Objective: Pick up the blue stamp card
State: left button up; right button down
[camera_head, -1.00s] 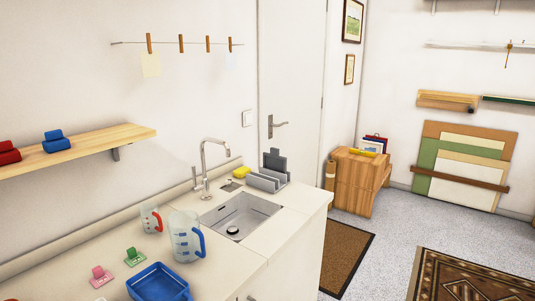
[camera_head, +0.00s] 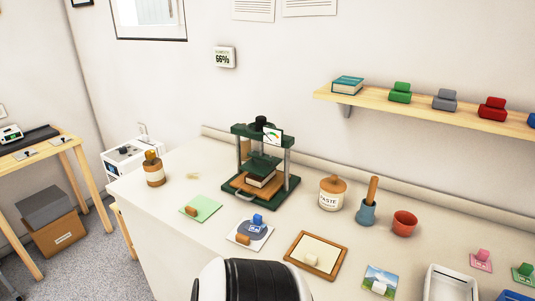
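A blue stamp-like block (camera_head: 258,222) sits on a white card (camera_head: 238,239) with a grey-blue round print, on the counter in front of the green press. A small brown block (camera_head: 242,239) also rests on that card. Similar small stamp pieces stand at the right: a pink one (camera_head: 483,255) and a green one (camera_head: 525,270). I cannot tell for certain which is the blue stamp card. Neither gripper shows; a black and white part of my own arm or body rises at the bottom centre, close in front of the counter.
A wooden frame (camera_head: 300,272), a picture card (camera_head: 380,281) and a white tray (camera_head: 450,284) lie nearer. A shelf (camera_head: 430,115) hangs above.

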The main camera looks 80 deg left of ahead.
aim_at(256, 225)
jog(key=u, duration=2.65)
jog(key=l+u, duration=0.2)
jog(key=l, duration=0.15)
